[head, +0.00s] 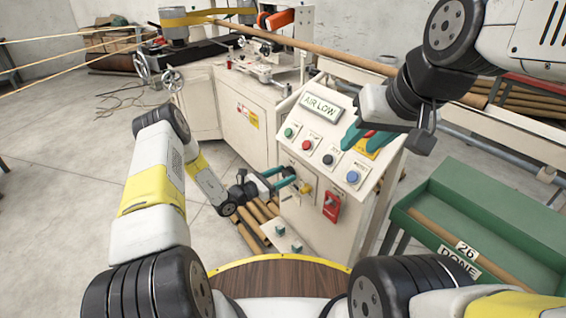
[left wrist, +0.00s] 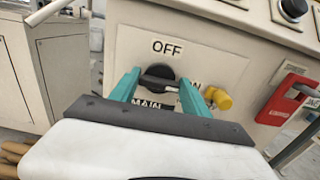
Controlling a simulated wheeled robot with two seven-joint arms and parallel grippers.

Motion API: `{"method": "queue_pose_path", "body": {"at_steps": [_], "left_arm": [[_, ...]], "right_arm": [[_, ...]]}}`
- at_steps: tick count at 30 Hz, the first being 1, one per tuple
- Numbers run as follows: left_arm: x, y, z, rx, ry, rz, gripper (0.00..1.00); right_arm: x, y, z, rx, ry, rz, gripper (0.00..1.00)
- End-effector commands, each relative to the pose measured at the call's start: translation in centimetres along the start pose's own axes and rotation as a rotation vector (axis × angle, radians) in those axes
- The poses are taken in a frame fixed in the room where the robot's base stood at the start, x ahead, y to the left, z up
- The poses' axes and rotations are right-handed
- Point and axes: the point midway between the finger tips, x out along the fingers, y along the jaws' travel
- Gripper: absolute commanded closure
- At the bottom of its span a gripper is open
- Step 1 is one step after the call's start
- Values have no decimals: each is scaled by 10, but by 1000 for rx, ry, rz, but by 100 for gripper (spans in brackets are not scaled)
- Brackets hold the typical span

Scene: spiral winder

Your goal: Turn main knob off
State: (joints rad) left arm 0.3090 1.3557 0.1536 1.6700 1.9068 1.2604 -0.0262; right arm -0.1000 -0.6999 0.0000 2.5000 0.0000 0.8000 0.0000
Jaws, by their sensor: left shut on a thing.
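The black main knob (left wrist: 158,78) is on the front of the cream control cabinet, in the left wrist view. The word OFF (left wrist: 167,47) is above it, MAIN is below, and an ON label to its right is partly covered. The knob's handle lies roughly sideways. My left gripper (left wrist: 160,88) is shut on the knob, with one teal finger on each side. In the head view my left gripper (head: 279,180) is at the cabinet's front left. My right gripper (head: 362,139) is open, with teal fingers in front of the sloped panel's upper right.
The sloped panel holds several buttons and an AIR LOW sign (head: 320,107). A green bin (head: 480,205) stands at the right.

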Motion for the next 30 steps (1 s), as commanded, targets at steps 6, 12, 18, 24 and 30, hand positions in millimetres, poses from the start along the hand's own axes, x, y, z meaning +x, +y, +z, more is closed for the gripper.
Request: {"method": "queue_pose_path", "body": {"at_steps": [6, 12, 18, 24, 30], "left_arm": [[-1, 1, 0, -61, -1, 2, 86], [-1, 2, 0, -194, -2, 2, 86], [-1, 3, 0, -378, -3, 3, 86], [-1, 4, 0, -569, -2, 3, 86], [-1, 4, -1, -759, -2, 3, 86]], "right_arm": [[0, 0, 0, 0, 0, 0, 64], [0, 0, 0, 0, 0, 0, 64], [0, 0, 0, 0, 0, 0, 64], [0, 0, 0, 0, 0, 0, 64], [0, 0, 0, 0, 0, 0, 64]]}}
